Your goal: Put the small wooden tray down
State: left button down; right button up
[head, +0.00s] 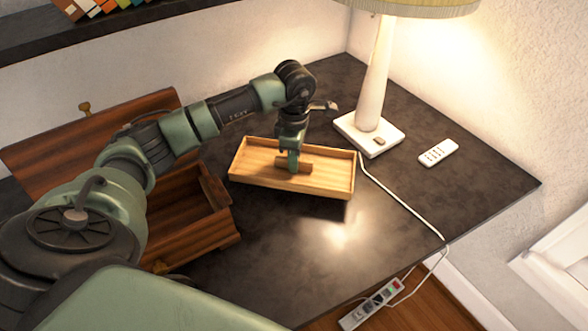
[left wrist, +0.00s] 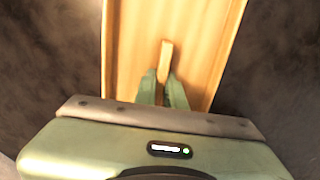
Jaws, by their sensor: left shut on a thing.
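The small wooden tray (head: 328,183) is a light, shallow rectangular tray with a raised handle block (head: 294,164) in its middle. It is over the dark table top, beside the lamp's base. My left gripper (head: 293,163) comes down from above and is shut on the handle block. In the left wrist view the two green fingers (left wrist: 163,88) close around the handle (left wrist: 165,60), with the tray floor (left wrist: 195,50) behind. Whether the tray touches the table or hangs just above it, I cannot tell. My right gripper is not in view.
A dark wooden box (head: 190,222) with its lid raised stands left of the tray, partly behind my arm. A lamp (head: 372,85), a white remote (head: 438,153) and a white cord (head: 405,208) lie to the right. The table (head: 300,265) is bare in front of the tray.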

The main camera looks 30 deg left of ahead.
pick_arm(q)
notch_tip(320, 180, down, 4)
jog(key=shift+f, duration=0.1)
jog(key=shift+f, duration=0.2)
jog(key=c, duration=1.5)
grip_release()
jog(key=shift+r, duration=0.1)
jog(key=shift+r, duration=0.1)
